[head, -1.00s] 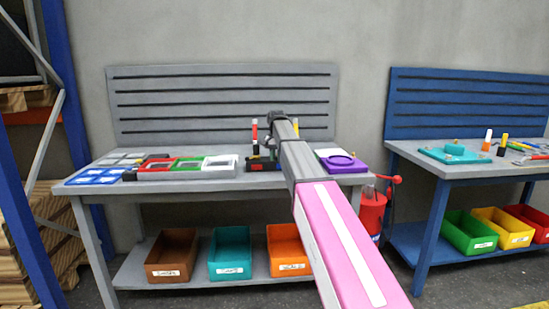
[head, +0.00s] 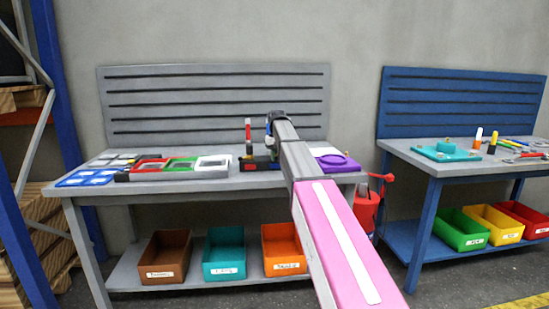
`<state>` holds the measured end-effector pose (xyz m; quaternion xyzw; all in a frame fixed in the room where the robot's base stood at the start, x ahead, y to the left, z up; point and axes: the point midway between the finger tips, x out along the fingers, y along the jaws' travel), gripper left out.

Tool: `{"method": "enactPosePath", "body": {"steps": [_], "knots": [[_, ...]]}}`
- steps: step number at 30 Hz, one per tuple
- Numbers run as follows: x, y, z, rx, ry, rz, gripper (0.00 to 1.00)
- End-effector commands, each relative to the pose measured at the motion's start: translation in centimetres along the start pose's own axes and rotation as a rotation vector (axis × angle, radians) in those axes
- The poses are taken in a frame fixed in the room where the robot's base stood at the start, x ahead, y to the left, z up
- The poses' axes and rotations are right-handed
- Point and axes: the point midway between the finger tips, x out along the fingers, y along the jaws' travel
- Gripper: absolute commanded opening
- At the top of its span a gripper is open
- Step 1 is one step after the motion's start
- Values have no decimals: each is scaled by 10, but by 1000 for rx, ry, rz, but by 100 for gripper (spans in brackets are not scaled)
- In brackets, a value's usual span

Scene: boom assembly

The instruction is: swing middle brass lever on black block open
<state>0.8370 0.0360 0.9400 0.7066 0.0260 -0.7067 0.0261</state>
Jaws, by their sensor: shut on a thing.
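The black block (head: 252,163) sits on the grey workbench, right of the coloured frames, with my forearm covering its right part. A red and black upright piece (head: 248,136) stands at its left end. My gripper (head: 270,150) is down at the block, mostly hidden behind my own arm. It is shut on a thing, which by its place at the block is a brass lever. The fingertips and the levers are too small and too covered to make out, so how far any lever is swung cannot be seen.
Red, green and white frames (head: 182,165) and blue trays (head: 88,177) lie on the left of the grey bench (head: 215,184). A purple part (head: 336,161) lies close to the right of my arm. A blue bench (head: 430,165) stands further right.

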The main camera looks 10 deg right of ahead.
Motion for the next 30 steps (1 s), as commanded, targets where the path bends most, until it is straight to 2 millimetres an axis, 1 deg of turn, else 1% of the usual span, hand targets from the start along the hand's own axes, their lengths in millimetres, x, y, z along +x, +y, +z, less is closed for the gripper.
{"method": "enactPosePath", "body": {"steps": [18,30], "knots": [[-1,19,-4,-299,0,1,0],[-1,26,-6,-421,0,1,0]]}}
